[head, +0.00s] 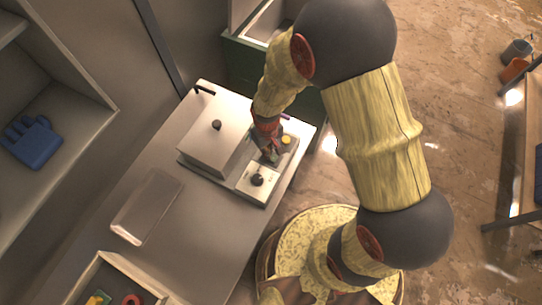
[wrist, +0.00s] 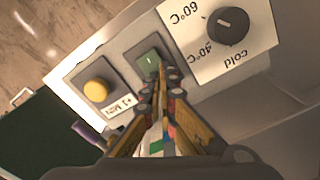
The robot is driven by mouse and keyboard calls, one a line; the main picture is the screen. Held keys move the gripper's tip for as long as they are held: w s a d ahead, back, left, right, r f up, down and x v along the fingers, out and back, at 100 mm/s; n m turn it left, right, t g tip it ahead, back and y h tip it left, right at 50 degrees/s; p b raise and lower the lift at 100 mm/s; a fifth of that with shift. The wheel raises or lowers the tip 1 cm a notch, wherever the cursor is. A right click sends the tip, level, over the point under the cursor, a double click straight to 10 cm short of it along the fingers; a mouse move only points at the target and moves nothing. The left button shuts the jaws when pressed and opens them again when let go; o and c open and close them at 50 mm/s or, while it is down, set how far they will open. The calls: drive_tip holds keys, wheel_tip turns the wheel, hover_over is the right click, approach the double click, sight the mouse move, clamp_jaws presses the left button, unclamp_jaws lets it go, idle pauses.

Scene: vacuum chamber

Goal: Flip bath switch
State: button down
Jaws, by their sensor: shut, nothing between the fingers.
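The bath (head: 216,138) is a white box with a lidded top and a control panel along its right side, standing on the grey bench. In the wrist view, a green rocker switch (wrist: 149,59) sits in a grey plate between a yellow round lamp (wrist: 96,91) and a black dial (wrist: 228,26). My gripper (wrist: 160,78) is shut and empty. Its fingertips are right at the near edge of the green switch; I cannot tell whether they touch it. In the head view my gripper (head: 269,153) is over the panel and hides the switch.
A clear flat tray (head: 146,207) lies on the bench left of the bath. A box with small coloured parts (head: 104,297) is at the bottom left. A blue glove (head: 31,141) lies on a shelf. A green cabinet (head: 246,62) stands behind the bench.

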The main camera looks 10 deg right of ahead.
drive_tip(key=shift+r+p, duration=2.6)
drive_tip(key=shift+r, duration=0.85)
